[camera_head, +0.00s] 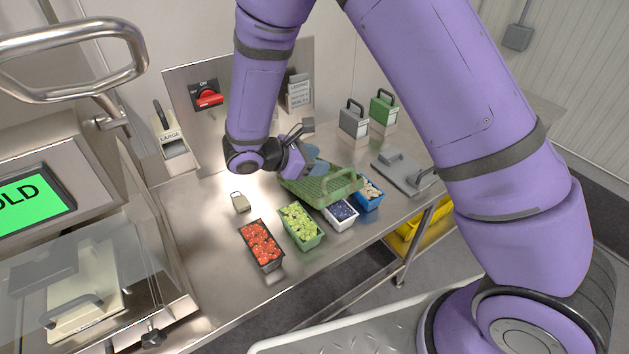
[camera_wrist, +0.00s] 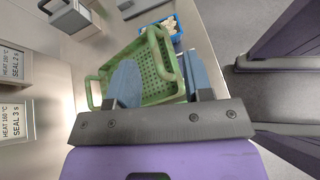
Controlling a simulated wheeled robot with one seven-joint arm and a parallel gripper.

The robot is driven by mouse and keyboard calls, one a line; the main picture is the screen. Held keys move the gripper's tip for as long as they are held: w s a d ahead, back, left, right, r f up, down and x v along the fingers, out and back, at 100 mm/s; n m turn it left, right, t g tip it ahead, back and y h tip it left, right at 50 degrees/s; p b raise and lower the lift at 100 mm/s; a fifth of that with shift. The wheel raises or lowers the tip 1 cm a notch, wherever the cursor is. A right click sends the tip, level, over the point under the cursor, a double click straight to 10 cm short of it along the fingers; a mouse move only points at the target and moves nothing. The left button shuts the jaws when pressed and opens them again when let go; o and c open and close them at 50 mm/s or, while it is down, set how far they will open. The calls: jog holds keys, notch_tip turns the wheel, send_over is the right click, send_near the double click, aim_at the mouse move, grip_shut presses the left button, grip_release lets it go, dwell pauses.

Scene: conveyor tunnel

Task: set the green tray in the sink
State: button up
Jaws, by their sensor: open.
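The green tray (camera_head: 315,188) is a perforated basket with raised handles at its ends. It is at the bench middle, just behind the fruit punnets; whether it rests on the bench or is slightly raised I cannot tell. It also fills the middle of the wrist view (camera_wrist: 155,83). My gripper (camera_head: 312,160) is at the tray's back side, its blue-grey fingers apart. In the wrist view the gripper (camera_wrist: 160,78) has one finger overlapping the tray's near part and the other at its right end; contact is unclear. I cannot make out a sink.
Punnets of red (camera_head: 262,245), green (camera_head: 301,226), dark blue (camera_head: 341,214) and pale (camera_head: 369,194) contents line the front. A small beige block (camera_head: 240,202) stands left. A grey handled plate (camera_head: 402,172) lies right. Grey (camera_head: 354,121) and green (camera_head: 383,109) handled blocks stand behind.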

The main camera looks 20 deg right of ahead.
aim_at(330, 176)
jog(key=a+f+n+t, duration=0.2)
jog(key=a+f+n, duration=0.1)
jog(key=f, duration=0.3)
jog(key=shift+h, duration=0.4)
jog(key=x, duration=1)
jog(key=shift+w+d, duration=0.2)
jog(key=shift+w, duration=0.15)
jog(key=shift+c, duration=0.3)
grip_shut()
